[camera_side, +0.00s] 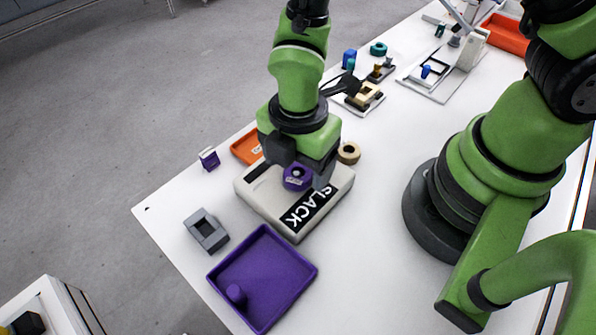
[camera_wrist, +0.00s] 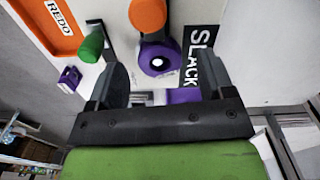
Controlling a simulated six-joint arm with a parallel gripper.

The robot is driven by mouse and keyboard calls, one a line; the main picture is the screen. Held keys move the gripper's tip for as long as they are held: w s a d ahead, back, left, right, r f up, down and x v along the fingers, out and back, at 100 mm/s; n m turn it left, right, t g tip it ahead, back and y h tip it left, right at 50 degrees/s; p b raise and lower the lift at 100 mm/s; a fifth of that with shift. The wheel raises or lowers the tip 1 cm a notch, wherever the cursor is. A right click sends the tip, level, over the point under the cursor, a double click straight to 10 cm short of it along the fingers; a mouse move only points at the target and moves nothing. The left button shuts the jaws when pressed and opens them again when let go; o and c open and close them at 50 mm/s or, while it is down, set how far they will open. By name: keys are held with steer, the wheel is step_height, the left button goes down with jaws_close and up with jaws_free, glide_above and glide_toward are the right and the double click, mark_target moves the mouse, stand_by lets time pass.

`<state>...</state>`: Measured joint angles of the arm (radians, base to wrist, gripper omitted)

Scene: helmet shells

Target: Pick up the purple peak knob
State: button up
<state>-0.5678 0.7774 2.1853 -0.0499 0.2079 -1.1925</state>
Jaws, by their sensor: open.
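A purple knob (camera_side: 296,178) with a pale label stands on top of the white box marked SLACK (camera_side: 258,200).
An orange knob (camera_wrist: 148,15) and a green knob (camera_wrist: 92,45) are close to the purple one. An orange tray (camera_wrist: 52,22) marked REDO lies beyond. A purple block (camera_side: 208,157), a grey block (camera_side: 206,230) and a tan ring (camera_side: 349,153) stand around the box.

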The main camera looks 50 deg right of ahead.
steer(key=shift+f, duration=0.8)
steer(key=shift+c, duration=0.4)
steer(key=c, duration=1)
steer(key=shift+r, duration=0.1)
